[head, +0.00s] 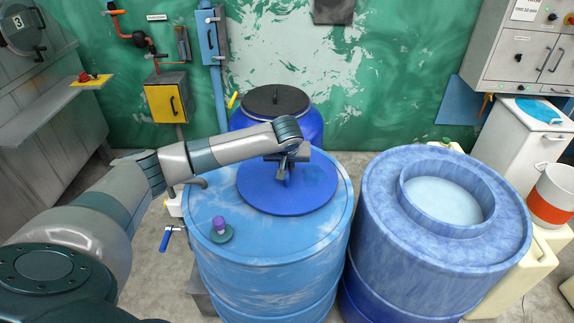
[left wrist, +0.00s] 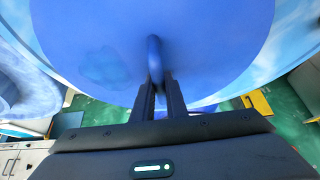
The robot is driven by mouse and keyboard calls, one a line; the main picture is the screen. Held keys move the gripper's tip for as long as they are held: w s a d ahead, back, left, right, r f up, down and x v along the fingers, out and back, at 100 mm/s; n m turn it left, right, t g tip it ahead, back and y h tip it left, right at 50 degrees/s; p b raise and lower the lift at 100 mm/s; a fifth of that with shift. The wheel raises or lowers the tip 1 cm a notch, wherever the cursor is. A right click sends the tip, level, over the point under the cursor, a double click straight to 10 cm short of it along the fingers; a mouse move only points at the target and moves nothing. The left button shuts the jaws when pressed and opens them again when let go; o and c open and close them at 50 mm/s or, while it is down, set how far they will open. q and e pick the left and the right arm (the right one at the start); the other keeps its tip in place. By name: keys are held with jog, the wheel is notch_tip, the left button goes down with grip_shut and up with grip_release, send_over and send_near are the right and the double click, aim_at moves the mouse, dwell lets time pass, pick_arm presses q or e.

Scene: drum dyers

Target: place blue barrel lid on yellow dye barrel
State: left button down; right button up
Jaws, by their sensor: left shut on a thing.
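The round blue lid (head: 262,198) is at the top of the left light-blue barrel (head: 220,262); I cannot tell whether it rests there or hangs just above. My left gripper (head: 284,175) comes down over the lid's middle and is shut on its handle. In the left wrist view the lid (left wrist: 225,40) fills the upper part, and its upright handle (left wrist: 154,55) stands between the fingers of my left gripper (left wrist: 160,92). I see no barrel that is clearly yellow. My right gripper is not in view.
A blue barrel (head: 400,235) with a round open rim and pale blue inside stands on the right. A dark-blue barrel with a black lid (head: 272,100) stands behind. A purple-capped bung (head: 220,230) sits on the left barrel. Cream containers (head: 527,262) and a white-orange bucket (head: 553,195) stand at right.

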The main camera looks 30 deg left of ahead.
pick_arm(q)
jog(key=c, duration=1.8)
grip_release()
jog(key=shift+o, duration=0.2)
jog(key=shift+r, duration=0.1)
jog(key=b+v, duration=0.2)
jog(key=v, duration=1)
